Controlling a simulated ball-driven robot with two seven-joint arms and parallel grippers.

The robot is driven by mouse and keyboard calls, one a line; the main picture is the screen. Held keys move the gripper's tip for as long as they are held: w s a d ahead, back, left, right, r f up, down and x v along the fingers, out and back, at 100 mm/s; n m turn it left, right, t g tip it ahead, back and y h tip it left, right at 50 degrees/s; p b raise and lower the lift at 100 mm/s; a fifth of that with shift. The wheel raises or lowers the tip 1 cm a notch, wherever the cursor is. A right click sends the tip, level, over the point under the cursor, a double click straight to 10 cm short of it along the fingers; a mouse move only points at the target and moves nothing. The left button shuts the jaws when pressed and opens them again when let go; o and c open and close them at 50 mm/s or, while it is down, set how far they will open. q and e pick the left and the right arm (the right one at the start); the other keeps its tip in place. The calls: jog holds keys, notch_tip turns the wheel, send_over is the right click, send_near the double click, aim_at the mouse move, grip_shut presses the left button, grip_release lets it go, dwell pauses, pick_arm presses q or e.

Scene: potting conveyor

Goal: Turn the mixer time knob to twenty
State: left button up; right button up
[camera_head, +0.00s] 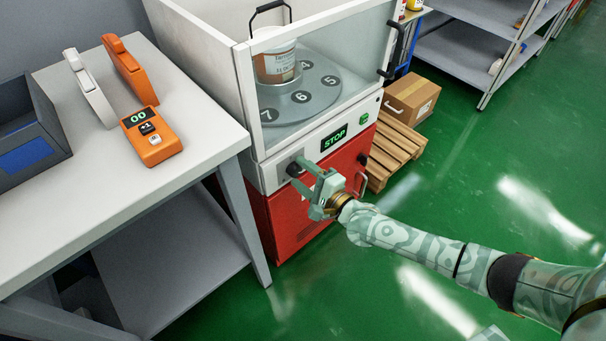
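The mixer (282,178) is a white and red cabinet with a clear-sided chamber on top. Its front panel has a display (334,139) reading "STOP" in green, and a green button (364,118). A dark knob (294,170) sits at the panel's left end, partly hidden by my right gripper. My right gripper (298,173) reaches it from the lower right, its fingers apart and their tips at the knob. I cannot tell whether they touch it. A second dark knob (363,159) is lower right on the red front. My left gripper is not in view.
A tin with a black handle (275,62) stands on the numbered turntable (318,92) inside the chamber. An orange device (152,137) showing "00" lies on the grey table (203,145) at left. A cardboard box (412,100) on a pallet (393,150) stands right of the mixer.

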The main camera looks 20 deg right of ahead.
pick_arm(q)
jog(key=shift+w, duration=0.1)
pick_arm(e)
jog(key=shift+s, duration=0.1)
pick_arm(q)
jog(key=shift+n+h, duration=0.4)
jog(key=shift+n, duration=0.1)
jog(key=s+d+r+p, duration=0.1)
jog(key=p, duration=0.1)
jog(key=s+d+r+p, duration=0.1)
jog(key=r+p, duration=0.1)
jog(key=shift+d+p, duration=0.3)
jog(key=shift+p, duration=0.1)
pick_arm(e)
jog(key=v, duration=1.6)
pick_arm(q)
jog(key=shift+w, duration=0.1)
